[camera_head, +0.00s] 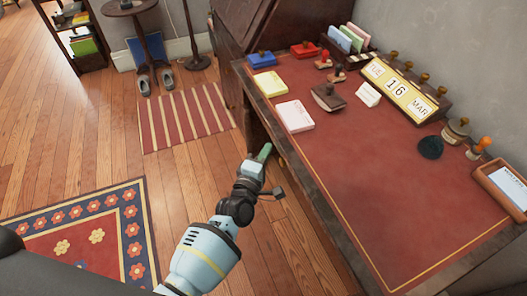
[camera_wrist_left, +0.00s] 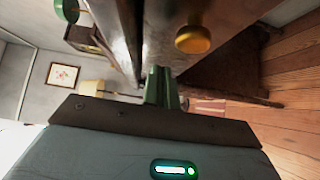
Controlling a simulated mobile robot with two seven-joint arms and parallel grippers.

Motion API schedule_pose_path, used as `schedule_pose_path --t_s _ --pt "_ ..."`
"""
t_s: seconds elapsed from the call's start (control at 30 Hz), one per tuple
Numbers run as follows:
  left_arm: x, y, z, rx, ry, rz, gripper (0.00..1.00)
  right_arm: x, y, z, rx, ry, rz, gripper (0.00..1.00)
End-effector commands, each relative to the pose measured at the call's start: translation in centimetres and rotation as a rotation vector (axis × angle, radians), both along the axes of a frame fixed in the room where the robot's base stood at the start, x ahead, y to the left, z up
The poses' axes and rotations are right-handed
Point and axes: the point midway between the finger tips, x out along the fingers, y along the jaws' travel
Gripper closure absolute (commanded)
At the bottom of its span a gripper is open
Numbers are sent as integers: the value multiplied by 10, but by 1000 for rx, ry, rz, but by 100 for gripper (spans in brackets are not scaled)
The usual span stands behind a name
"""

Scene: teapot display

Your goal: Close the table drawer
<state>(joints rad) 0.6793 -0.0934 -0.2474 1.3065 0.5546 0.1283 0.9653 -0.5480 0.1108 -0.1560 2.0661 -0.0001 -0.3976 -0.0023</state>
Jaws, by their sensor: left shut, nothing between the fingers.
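The wooden desk (camera_head: 350,160) with a red leather top stands at the right in the head view. My left gripper (camera_head: 265,152) is beside its front edge, low near the front side. In the left wrist view its green fingers (camera_wrist_left: 161,86) are together and empty, pointing at the brown wood. A round brass knob (camera_wrist_left: 193,40) on a wooden drawer front (camera_wrist_left: 165,30) shows just beyond and to the right of the fingers, apart from them. How far the drawer stands out cannot be told. My right gripper is not in view.
On the desk top are a yellow pad (camera_head: 270,84), a pink pad (camera_head: 294,116), stamps and a date block (camera_head: 392,88). A striped rug (camera_head: 186,117) and a floral rug (camera_head: 88,235) lie on the wooden floor. Bare floor lies left of the desk.

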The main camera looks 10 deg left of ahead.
Motion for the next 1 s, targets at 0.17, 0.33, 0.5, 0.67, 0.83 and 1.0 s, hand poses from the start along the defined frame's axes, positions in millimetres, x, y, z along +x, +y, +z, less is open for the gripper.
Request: schedule_pose_path --t_s 0.17,0.33,0.5,0.67,0.83,1.0 --pt "-22 6 -2 1 3 2 100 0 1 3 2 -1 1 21" --pt "-53 13 -2 2 3 3 100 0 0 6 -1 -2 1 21" --pt "-79 18 -2 3 3 3 100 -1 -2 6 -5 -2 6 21" --pt "-94 21 -2 2 2 3 100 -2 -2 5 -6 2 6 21" --pt "-100 22 -2 3 3 3 100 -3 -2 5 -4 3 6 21" --pt "-100 22 -2 2 2 3 100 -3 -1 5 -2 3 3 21"
